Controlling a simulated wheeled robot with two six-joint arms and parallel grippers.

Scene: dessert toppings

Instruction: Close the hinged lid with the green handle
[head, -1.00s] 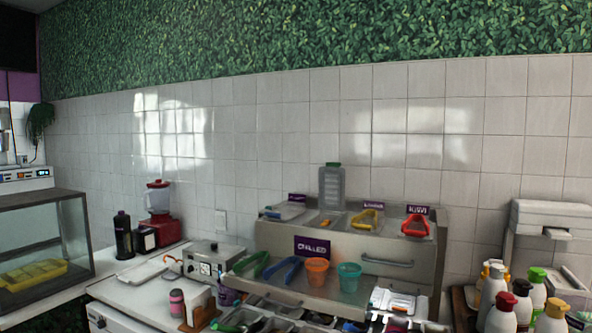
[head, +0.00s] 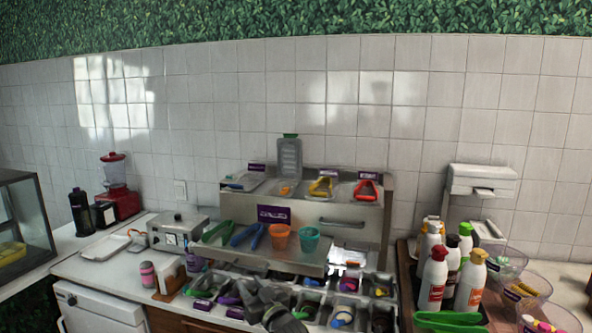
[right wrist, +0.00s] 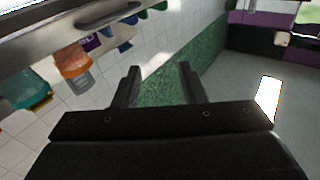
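The hinged lid (head: 289,158) is a grey translucent panel with a green handle (head: 290,136) at its top edge. It stands open and upright at the back of the steel topping unit (head: 340,210), behind a compartment with an orange-yellow item. My right gripper (head: 258,292) is low over the front topping bins, below and well apart from the lid. In the right wrist view its two fingers (right wrist: 158,80) are spread with nothing between them. The lid is not seen in that view. My left gripper is not in view.
Tongs (head: 248,236), an orange cup (head: 280,237) and a teal cup (head: 309,240) are on the shelf in front. Sauce bottles (head: 470,280) stand at right. Space above the unit is free.

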